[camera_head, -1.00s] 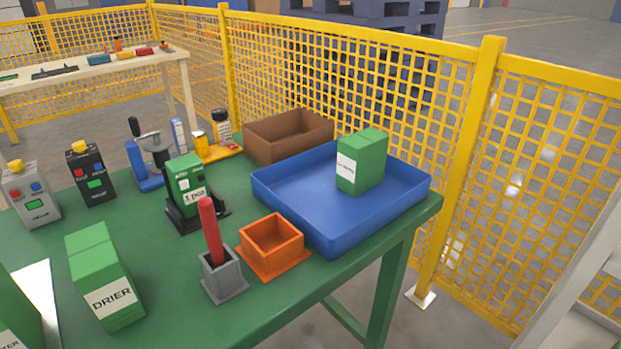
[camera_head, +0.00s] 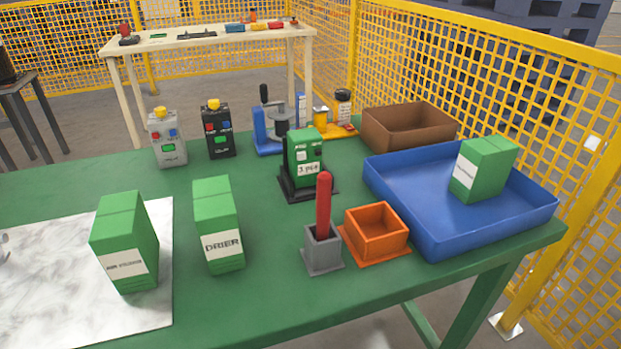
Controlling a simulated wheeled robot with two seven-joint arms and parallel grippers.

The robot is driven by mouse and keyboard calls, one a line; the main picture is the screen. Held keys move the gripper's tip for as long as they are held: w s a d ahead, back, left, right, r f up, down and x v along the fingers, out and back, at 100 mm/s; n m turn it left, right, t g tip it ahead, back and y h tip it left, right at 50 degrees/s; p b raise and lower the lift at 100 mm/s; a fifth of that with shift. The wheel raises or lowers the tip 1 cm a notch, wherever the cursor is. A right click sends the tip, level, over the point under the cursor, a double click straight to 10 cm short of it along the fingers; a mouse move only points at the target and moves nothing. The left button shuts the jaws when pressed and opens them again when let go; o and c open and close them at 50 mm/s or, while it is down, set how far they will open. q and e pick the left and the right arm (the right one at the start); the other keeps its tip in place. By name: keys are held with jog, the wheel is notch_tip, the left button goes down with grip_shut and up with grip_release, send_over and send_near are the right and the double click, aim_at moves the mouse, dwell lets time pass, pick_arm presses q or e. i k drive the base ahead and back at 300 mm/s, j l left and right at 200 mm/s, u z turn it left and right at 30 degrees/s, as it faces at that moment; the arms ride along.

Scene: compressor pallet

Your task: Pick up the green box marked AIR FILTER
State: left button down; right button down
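A green box (camera_head: 125,243) stands upright at the left, on or at the right part of a white marbled slab. Its white label is small and blurred but appears to read AIR FILTER. A second green box (camera_head: 218,225), marked DRIER, stands just right of it on the green table, with a narrow gap between them. A third green box (camera_head: 483,169) stands in the blue tray (camera_head: 450,242) at the right; its label is too small to read.
The marbled slab (camera_head: 60,270) covers the table's left front. A grey holder (camera_head: 322,252) with a red rod, an orange bin (camera_head: 377,232) and a green device (camera_head: 304,158) stand mid-table. Two button boxes (camera_head: 217,130) stand behind. A brown bin (camera_head: 408,128) is at the back right.

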aim_at(123, 238)
jog(key=u, duration=1.7)
jog(key=k+l, duration=0.65)
